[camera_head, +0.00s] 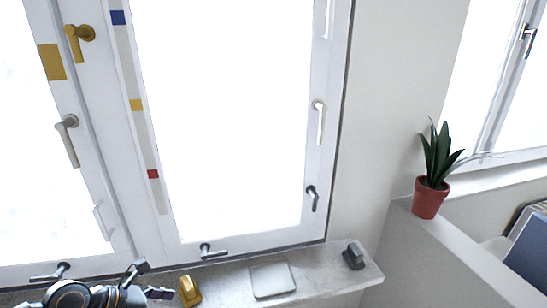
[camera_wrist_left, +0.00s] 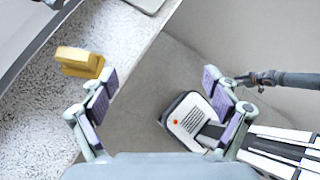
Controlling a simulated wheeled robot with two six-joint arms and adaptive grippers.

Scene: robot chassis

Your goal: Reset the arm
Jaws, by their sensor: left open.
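My left arm comes in at the bottom left of the head view, low in front of the window sill. Its left gripper (camera_head: 149,280) shows there in part, with the rest cut off by the frame edge. In the left wrist view the same gripper (camera_wrist_left: 158,95) has its two purple-padded fingers spread wide apart, with nothing held between them. A yellow object (camera_wrist_left: 80,62) sits on the sill, just left of the left finger and apart from it as far as I can tell. My right gripper is in neither view.
The speckled sill (camera_head: 222,275) carries the yellow object (camera_head: 190,291), a flat pale plate (camera_head: 272,279) and a dark grey piece (camera_head: 353,255). Windows with several handles rise behind. A red potted plant (camera_head: 429,197) stands on a ledge at right. A white-and-grey device (camera_wrist_left: 190,120) lies below the gripper.

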